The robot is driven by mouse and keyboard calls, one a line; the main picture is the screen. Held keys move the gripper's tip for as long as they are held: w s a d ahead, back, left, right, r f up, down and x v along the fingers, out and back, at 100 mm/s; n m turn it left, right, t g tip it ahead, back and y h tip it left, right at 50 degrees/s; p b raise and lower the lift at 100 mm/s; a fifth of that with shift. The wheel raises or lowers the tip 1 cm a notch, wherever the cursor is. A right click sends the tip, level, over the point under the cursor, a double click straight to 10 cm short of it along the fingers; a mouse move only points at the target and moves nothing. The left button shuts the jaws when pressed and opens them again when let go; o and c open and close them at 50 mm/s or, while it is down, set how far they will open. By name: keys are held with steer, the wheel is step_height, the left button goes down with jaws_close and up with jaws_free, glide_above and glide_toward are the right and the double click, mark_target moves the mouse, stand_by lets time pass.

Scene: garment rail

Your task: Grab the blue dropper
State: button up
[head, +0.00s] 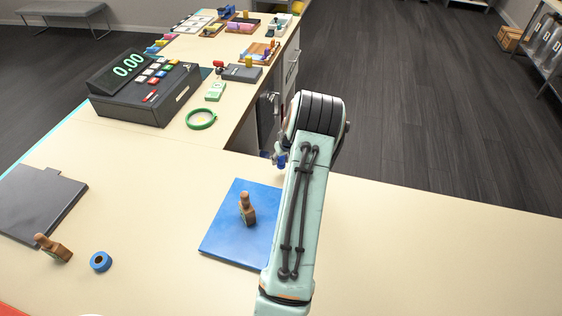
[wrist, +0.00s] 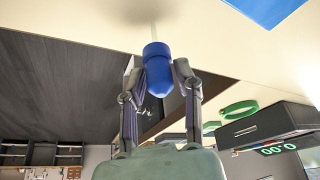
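The blue dropper (wrist: 158,68) is in the middle of the wrist view, with a rounded blue bulb and a pale, thin stem running up the picture toward the cream tabletop. My gripper (wrist: 159,72) has one finger on each side of the bulb, and both fingertips appear to press against it. In the head view, a small blue part of the dropper (head: 281,160) shows beside my arm near the counter's far edge. My arm hides most of the gripper there. I cannot tell whether the stem's tip touches the counter.
The counter (head: 430,240) right of my arm is clear.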

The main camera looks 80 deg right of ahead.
steer(key=shift+c, duration=1)
steer(key=shift+r, duration=0.1)
